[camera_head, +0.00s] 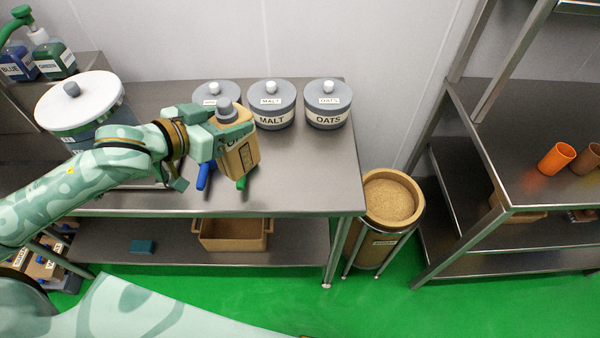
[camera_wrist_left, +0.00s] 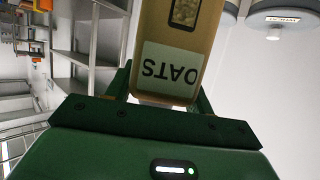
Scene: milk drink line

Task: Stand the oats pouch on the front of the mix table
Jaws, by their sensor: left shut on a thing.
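The oats pouch (camera_head: 243,158) is a tan pouch with a grey cap, over the front half of the steel mix table (camera_head: 300,180). My left gripper (camera_head: 230,133) is shut on it near the top, just below the cap. The pouch looks slightly tilted in the head view, and I cannot tell whether its bottom touches the table. In the left wrist view the pouch (camera_wrist_left: 184,40) is between the green fingers, with its OATS label upside down in the picture. My right gripper is not in view.
Grey-lidded jars, including malt (camera_head: 272,105) and oats (camera_head: 328,105), stand at the table's back. A large white-lidded pot (camera_head: 80,105) is at the left. Blue (camera_head: 203,176) and green (camera_head: 241,184) pieces show beside the pouch. The table's front right is clear.

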